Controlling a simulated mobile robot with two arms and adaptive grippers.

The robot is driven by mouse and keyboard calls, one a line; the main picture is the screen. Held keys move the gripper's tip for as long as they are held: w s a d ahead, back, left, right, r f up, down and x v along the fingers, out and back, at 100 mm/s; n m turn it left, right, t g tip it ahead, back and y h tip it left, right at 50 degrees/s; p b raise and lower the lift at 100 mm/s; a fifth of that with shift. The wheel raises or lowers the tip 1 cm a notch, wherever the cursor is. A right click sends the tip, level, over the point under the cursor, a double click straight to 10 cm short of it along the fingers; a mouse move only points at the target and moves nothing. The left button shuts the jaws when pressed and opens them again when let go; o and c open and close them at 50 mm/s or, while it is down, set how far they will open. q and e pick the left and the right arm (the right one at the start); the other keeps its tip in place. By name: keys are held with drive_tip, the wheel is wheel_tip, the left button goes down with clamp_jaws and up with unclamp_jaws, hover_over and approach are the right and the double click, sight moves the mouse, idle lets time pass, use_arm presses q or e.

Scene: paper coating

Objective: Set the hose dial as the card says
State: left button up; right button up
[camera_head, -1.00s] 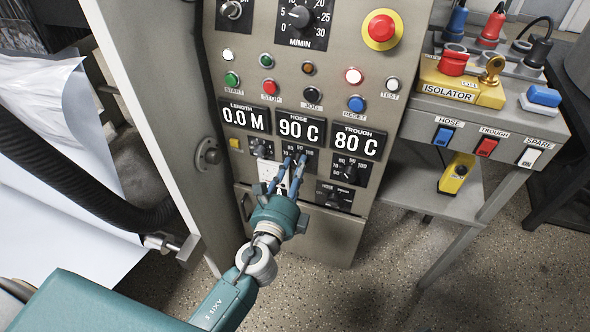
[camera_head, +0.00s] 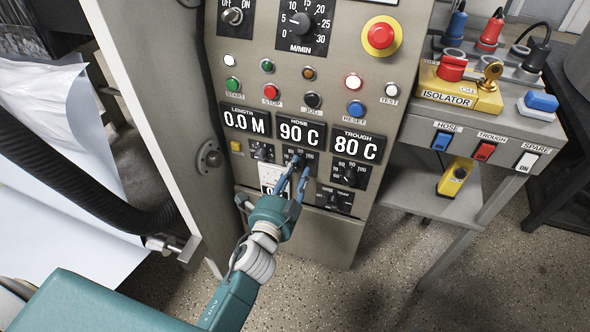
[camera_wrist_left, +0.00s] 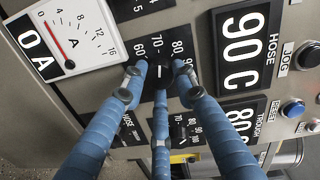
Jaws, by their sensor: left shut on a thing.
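The hose dial (camera_wrist_left: 160,78) is a small black knob on a black plate with white numbers; 60, 70, 80 and 90 can be read around it in the left wrist view. My left gripper (camera_head: 295,170) has its blue fingers around this knob and is shut on it; it also shows in the left wrist view (camera_wrist_left: 160,85). The fingers hide part of the knob and scale, so its exact setting is hard to tell. The hose display (camera_head: 300,133) above reads 90 C. No card can be made out.
The trough display (camera_head: 355,145) reads 80 C, with the trough dial (camera_head: 349,175) to the right of my fingers. A white ammeter (camera_wrist_left: 75,35) sits close beside them. A red stop button (camera_head: 380,36) is higher up. The isolator box (camera_head: 448,97) stands at right.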

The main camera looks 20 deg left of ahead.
use_arm(q)
drive_tip(key=shift+d+f+n, duration=0.1)
drive_tip(key=shift+d+n, duration=0.15)
drive_tip(key=shift+n, duration=0.45)
use_arm(e)
drive_tip(key=shift+s+f, duration=0.1)
drive_tip(key=shift+f, duration=0.95)
use_arm(q)
drive_tip(key=o, duration=1.1)
drive_tip(key=shift+o, duration=0.2)
drive_tip(key=shift+a, duration=0.1)
drive_tip(key=shift+s, duration=0.35)
drive_tip(key=s, duration=1.1)
drive_tip(key=shift+s+r, duration=0.15)
drive_tip(key=shift+r, duration=0.25)
drive_tip(key=shift+a, duration=0.1)
